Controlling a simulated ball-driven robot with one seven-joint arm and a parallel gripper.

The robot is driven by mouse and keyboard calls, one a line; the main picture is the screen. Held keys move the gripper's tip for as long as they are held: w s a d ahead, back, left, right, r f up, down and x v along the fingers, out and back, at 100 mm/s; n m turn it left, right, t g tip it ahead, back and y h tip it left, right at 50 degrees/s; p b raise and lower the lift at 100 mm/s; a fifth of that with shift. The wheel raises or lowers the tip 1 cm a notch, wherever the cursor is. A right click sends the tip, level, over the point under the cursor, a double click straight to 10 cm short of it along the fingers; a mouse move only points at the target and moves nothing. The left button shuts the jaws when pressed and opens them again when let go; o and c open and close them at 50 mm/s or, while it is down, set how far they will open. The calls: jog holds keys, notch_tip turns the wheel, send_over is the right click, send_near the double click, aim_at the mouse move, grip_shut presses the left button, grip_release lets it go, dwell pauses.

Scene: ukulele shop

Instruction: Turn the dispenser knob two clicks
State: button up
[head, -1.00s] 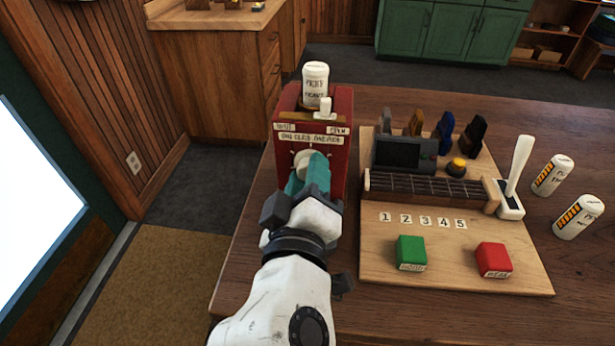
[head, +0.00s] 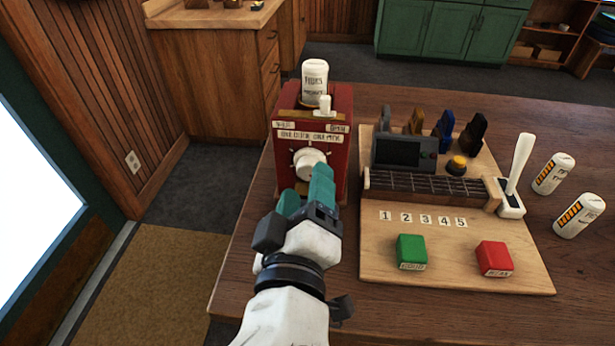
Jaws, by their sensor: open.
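The red dispenser (head: 339,185) stands on the wooden table. Its white round knob (head: 309,162) is on the front face, with tick marks around it and label strips above. A small white lever (head: 325,104) and a white bottle (head: 314,82) are on top of the dispenser. My gripper (head: 305,190) has teal fingers, is open and empty, and is just in front of and below the knob. The fingertips are close to the knob's lower edge; I cannot tell whether they touch it.
Right of the dispenser is a wooden board (head: 375,262) with a dark screen box (head: 398,153), a fretboard (head: 430,187), a green block (head: 411,252), a red block (head: 494,259) and a white lever (head: 519,165).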

jog(key=s, duration=0.7)
jog(key=shift+s, duration=0.15)
jog(key=shift+r, duration=0.1)
